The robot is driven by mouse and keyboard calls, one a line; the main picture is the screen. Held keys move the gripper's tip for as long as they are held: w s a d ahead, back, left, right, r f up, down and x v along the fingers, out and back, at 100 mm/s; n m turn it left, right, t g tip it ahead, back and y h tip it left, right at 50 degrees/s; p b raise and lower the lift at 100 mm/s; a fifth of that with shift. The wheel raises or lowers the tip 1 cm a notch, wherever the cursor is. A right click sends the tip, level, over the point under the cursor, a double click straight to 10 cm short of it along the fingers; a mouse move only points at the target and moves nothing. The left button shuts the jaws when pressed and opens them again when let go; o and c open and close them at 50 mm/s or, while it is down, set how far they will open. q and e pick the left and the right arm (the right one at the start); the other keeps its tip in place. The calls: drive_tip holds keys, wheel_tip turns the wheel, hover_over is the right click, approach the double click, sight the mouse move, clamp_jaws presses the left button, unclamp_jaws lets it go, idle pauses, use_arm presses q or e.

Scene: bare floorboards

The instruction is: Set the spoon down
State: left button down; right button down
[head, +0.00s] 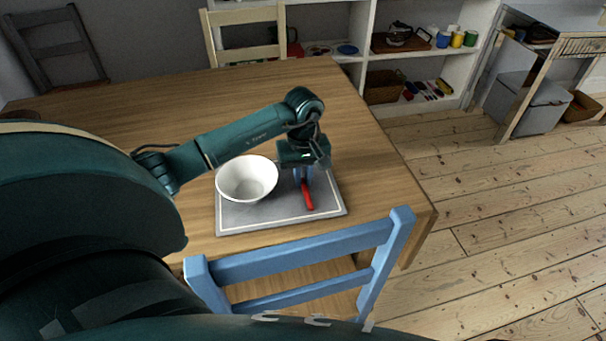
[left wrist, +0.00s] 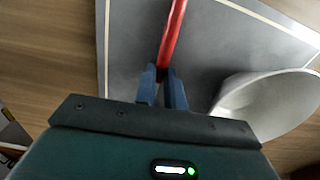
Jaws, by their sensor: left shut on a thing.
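A red spoon (head: 307,196) is in the jaws of my left gripper (head: 303,177), over the right part of a grey placemat (head: 246,219) with a pale border line. In the left wrist view the spoon's red handle (left wrist: 173,33) runs up from between the blue fingers (left wrist: 161,86), which are shut on it. The spoon's other end is hidden by the gripper. I cannot tell whether the spoon touches the placemat (left wrist: 130,60). A white bowl (head: 247,180) stands on the placemat just left of the gripper; it also shows in the left wrist view (left wrist: 270,100). My right gripper is not in view.
The wooden table (head: 375,175) is clear to the right of and behind the placemat. A blue chair (head: 300,250) stands at the near edge. A pale chair (head: 245,35) and a dark chair (head: 55,50) are at the far side. White shelves (head: 460,75) stand beyond.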

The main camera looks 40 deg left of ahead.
sight(303, 181)
use_arm(q)
drive_tip(key=shift+f, duration=0.15)
drive_tip(key=c, duration=1.5)
unclamp_jaws()
wheel_tip(303, 181, up, 12)
drive_tip(key=shift+r, duration=0.2)
